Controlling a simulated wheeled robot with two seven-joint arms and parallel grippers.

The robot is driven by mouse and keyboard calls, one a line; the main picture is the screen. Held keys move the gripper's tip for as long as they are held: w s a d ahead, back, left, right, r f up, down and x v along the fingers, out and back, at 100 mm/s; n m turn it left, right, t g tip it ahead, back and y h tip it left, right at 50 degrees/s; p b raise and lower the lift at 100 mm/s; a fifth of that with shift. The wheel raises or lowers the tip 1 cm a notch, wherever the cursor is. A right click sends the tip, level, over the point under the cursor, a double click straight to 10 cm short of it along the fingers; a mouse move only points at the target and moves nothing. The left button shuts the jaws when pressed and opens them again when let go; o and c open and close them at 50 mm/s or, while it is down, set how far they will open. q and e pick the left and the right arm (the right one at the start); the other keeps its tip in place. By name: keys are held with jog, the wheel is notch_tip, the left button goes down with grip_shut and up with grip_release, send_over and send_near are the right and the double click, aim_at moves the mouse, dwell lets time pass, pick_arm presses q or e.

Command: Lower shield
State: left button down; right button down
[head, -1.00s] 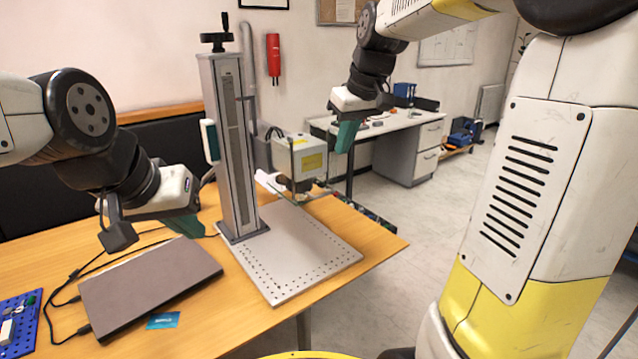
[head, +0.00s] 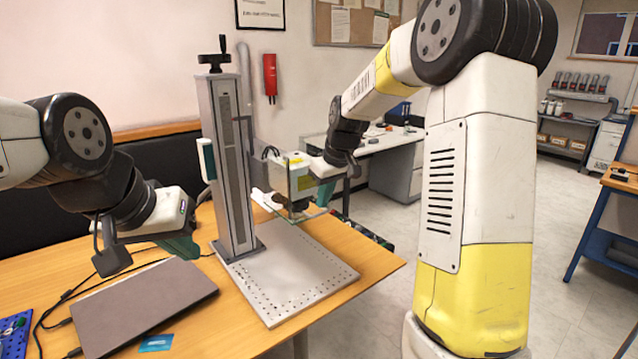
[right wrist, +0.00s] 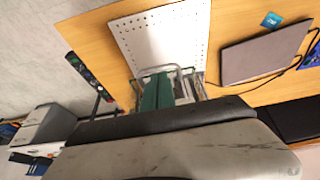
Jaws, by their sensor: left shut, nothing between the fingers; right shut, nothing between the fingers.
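The laser marker's column (head: 232,160) stands on a perforated plate (head: 300,285). Its pale laser head (head: 298,172) juts out to the right of the column. A clear shield (head: 306,213) with thin edges hangs around and below the head. My right gripper (head: 325,192) is shut and empty at the shield's right side, partly seen through or behind the clear panel. Its green fingers (right wrist: 157,92) overlap the shield's frame (right wrist: 187,72) in the right wrist view; I cannot tell whether they touch. My left gripper (head: 183,245) is shut and empty, left of the column above the laptop.
A closed laptop (head: 145,305) with cables and a blue card (head: 156,343) lie on the wooden table (head: 215,325). A dark board with coloured parts (right wrist: 84,70) is at the table's edge. A white desk (head: 375,145) stands behind. The perforated plate is bare.

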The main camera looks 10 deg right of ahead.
jog(key=shift+x, duration=0.85)
jog(key=shift+s+d, duration=0.1)
notch_tip(320, 180, down, 18)
jog(key=shift+f, duration=0.2)
jog(key=shift+s, duration=0.15)
